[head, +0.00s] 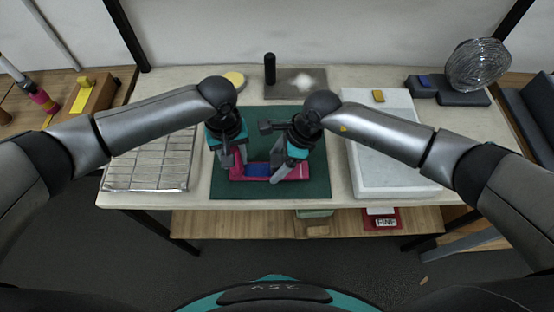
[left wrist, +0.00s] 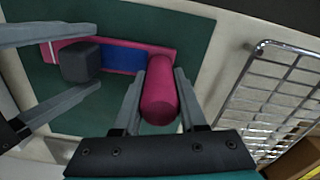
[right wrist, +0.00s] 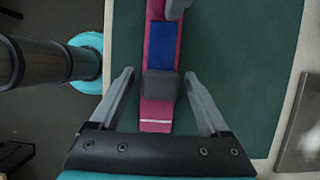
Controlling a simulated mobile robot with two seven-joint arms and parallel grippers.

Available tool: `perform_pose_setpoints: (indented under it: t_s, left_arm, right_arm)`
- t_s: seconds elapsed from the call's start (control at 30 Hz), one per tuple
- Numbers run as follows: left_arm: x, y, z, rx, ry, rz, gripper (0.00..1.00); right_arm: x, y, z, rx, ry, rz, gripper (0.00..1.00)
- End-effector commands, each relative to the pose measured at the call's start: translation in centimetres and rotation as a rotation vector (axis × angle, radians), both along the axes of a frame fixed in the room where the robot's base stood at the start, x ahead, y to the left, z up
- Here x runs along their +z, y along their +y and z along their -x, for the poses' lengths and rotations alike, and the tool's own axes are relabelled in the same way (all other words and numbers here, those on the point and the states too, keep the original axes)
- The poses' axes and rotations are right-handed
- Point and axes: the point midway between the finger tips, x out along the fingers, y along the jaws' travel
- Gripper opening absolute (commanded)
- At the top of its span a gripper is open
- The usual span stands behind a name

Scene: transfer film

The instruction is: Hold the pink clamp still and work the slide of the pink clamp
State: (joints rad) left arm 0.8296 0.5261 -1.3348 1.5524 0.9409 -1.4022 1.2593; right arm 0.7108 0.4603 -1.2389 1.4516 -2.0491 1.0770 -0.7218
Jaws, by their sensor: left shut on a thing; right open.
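The pink clamp lies on the dark green mat (head: 230,192); its pink bar (head: 245,179) carries a blue strip (right wrist: 161,45). A pink cylindrical grip (left wrist: 159,97) stands at its left end in the head view. My left gripper (head: 233,163) is shut on this grip, with a finger on either side. The slide is a dark grey block (right wrist: 160,84) at the end of the blue strip. My right gripper (right wrist: 159,76) is open, its fingers straddling the slide with gaps on both sides. A white line (right wrist: 155,121) crosses the bar beyond the slide.
A wire rack (head: 150,170) lies left of the mat. A grey plate (head: 283,90) and a black cylinder (head: 270,68) are behind the mat.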

Motion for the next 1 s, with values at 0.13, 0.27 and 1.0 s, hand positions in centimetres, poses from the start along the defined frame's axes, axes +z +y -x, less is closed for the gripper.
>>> perform_pose_setpoints:
  t_s: [0.13,0.27,1.0]
  left_arm:
    - [0.07,-0.03,-0.06,0.0,-0.001,0.001,0.0]
    - [0.07,-0.04,-0.06,0.0,-0.001,0.002,0.0]
    - [0.06,-0.02,-0.07,0.001,-0.002,0.0,0.0]
  right_arm:
    - [0.03,0.0,0.0,0.0,0.0,0.0,0.69]
    - [0.05,-0.01,-0.01,0.0,0.0,0.0,0.54]
    - [0.08,0.0,-0.01,0.0,0.0,-0.001,0.0]
